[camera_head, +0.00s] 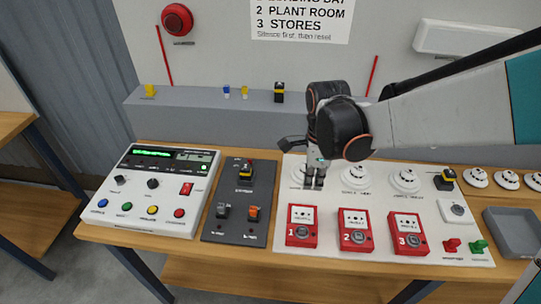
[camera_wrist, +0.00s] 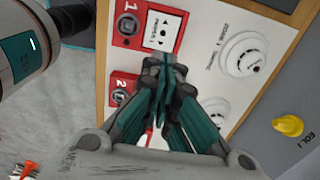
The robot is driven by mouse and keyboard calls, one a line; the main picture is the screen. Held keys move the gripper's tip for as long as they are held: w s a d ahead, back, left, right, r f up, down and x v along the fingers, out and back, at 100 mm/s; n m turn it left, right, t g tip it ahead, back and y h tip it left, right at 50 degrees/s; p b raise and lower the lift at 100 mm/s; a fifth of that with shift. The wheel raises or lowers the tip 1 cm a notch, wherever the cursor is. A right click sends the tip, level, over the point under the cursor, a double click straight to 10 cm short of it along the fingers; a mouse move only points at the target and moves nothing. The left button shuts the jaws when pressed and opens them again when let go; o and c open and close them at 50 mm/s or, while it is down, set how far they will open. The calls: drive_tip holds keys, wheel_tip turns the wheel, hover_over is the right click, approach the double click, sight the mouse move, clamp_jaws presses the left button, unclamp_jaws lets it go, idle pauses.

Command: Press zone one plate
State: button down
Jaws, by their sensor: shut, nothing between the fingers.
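The zone one call point is a red box marked 1 (camera_head: 301,237) on a white board, with a white plate (camera_head: 302,214) on its face. In the wrist view the red box (camera_wrist: 127,42) and its plate (camera_wrist: 164,30) show just beyond my fingertips. My gripper (camera_head: 315,184) points down, shut and empty, behind the zone one box and in front of a white round detector (camera_head: 299,175). In the wrist view my gripper (camera_wrist: 162,62) overlaps the plate's lower edge and partly hides the zone two box (camera_wrist: 121,96). Contact cannot be told.
Red boxes marked 2 (camera_head: 355,239) and 3 (camera_head: 408,242) stand to the right. A white control panel (camera_head: 118,207) and a dark switch plate (camera_head: 233,234) lie left. More detectors (camera_head: 404,181) line the board's back. A grey tray (camera_head: 512,232) is far right.

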sight(307, 215)
wheel_tip(307, 215, down, 13)
drive_tip(key=b, duration=0.3)
drive_tip(key=shift+b, duration=0.3)
drive_tip(key=shift+r, duration=0.1)
